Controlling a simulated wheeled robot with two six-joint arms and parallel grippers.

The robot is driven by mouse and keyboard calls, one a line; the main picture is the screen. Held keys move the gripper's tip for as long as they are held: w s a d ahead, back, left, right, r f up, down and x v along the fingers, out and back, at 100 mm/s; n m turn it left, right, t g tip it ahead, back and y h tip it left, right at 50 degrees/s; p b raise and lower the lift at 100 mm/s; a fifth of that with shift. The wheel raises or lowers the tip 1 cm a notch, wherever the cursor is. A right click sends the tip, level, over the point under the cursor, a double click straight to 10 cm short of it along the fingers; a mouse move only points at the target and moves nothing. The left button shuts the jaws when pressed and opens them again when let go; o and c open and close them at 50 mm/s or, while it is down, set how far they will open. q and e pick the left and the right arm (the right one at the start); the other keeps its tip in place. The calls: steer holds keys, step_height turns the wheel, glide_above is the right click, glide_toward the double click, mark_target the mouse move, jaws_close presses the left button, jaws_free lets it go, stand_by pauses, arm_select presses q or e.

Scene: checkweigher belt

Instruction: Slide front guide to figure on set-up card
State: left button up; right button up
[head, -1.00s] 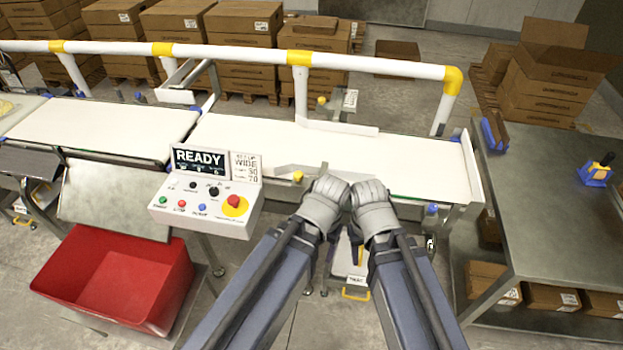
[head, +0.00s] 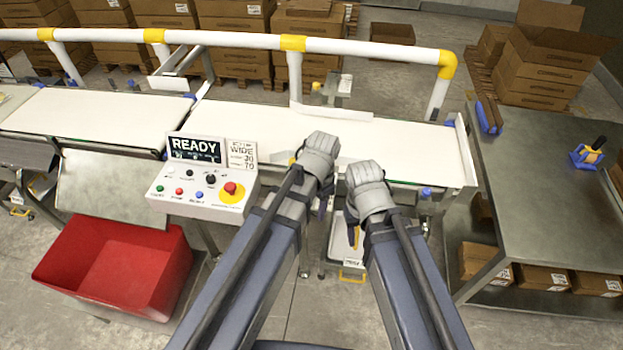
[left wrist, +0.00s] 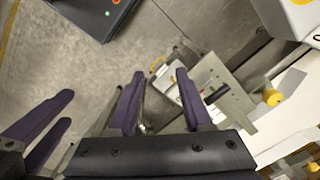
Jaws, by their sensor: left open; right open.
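The set-up card (head: 242,154) stands beside the READY display and reads WIDE with small figures, apparently 30 and 70. The front guide is mostly hidden behind my left gripper (head: 318,150) in the head view; a bit of its yellow knob (head: 291,161) shows. In the left wrist view a grey slotted metal plate (left wrist: 222,92) and a yellow knob (left wrist: 272,97) lie right of the left gripper's (left wrist: 160,82) purple fingers, which are open and empty. My right gripper (head: 362,180) is open at the belt's front edge; its fingers, seen at left in the wrist view, hold nothing.
The white belt (head: 400,143) runs behind my grippers, with the rear guide (head: 340,114) across it. A control box (head: 200,190) with a red stop button stands left. A red bin (head: 110,265) is below it. A metal table (head: 550,200) stands right.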

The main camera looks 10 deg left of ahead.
arm_select(q)
steer(key=w+a+r+m, duration=0.1)
steer(key=w+m, duration=0.1)
steer(key=w, duration=0.1)
steer(key=w+a+m+p, duration=0.1)
steer(key=w+m, duration=0.2)
steer(key=w, duration=0.1)
steer(key=w+a+r+m+p, duration=0.1)
steer(key=w+m, duration=0.1)
steer(key=w, duration=0.2)
steer(key=shift+r+h, duration=0.3)
steer(key=shift+h, duration=0.1)
steer(key=shift+s, duration=0.1)
steer(key=shift+f, duration=0.15)
step_height(320, 180, down, 8)
steer(key=b, duration=0.8)
steer(key=shift+r, duration=0.2)
jaws_close()
